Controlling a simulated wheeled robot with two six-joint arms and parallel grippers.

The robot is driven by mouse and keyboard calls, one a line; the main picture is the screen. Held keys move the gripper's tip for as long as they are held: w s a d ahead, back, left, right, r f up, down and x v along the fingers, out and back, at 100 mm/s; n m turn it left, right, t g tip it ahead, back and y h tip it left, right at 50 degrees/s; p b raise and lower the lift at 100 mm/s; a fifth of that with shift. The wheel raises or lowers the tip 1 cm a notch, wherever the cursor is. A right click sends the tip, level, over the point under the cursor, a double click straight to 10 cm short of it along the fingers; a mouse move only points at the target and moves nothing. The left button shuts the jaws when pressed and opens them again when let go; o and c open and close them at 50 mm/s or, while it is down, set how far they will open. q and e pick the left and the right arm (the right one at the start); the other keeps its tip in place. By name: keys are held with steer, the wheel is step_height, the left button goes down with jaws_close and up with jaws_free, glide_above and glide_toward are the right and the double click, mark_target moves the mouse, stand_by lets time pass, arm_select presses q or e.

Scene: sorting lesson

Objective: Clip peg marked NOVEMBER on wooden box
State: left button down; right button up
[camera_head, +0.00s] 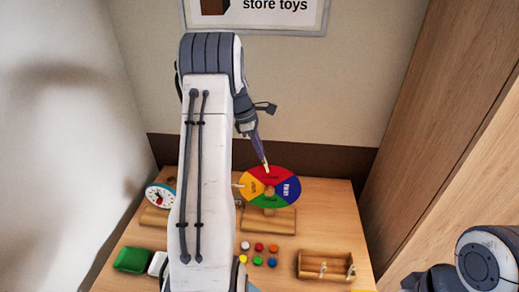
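A colour wheel (270,187) with red, blue, green and orange-yellow sectors stands on a wooden base (281,219). Its lettering is too small to read surely. My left gripper (264,160) reaches down to the wheel's top edge, by the red sector. A small pale peg tip shows at its fingers; I cannot tell whether they grip it. Another pale peg (238,185) sticks out at the wheel's left edge. The open wooden box (326,265) stands at the front right, with small pale pegs at its front edge. No peg's marking is readable. My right gripper is out of view.
Several coloured buttons (258,261) lie left of the box. A toy clock (161,197) stands at the left. A green tray (132,260) and a white one (158,263) are at the front left. A wooden panel (445,130) rises at the right.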

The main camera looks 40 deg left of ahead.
arm_select(q)
steer(key=shift+r, duration=0.15)
steer(key=shift+p+v, duration=2.4)
steer(key=shift+a, duration=0.1)
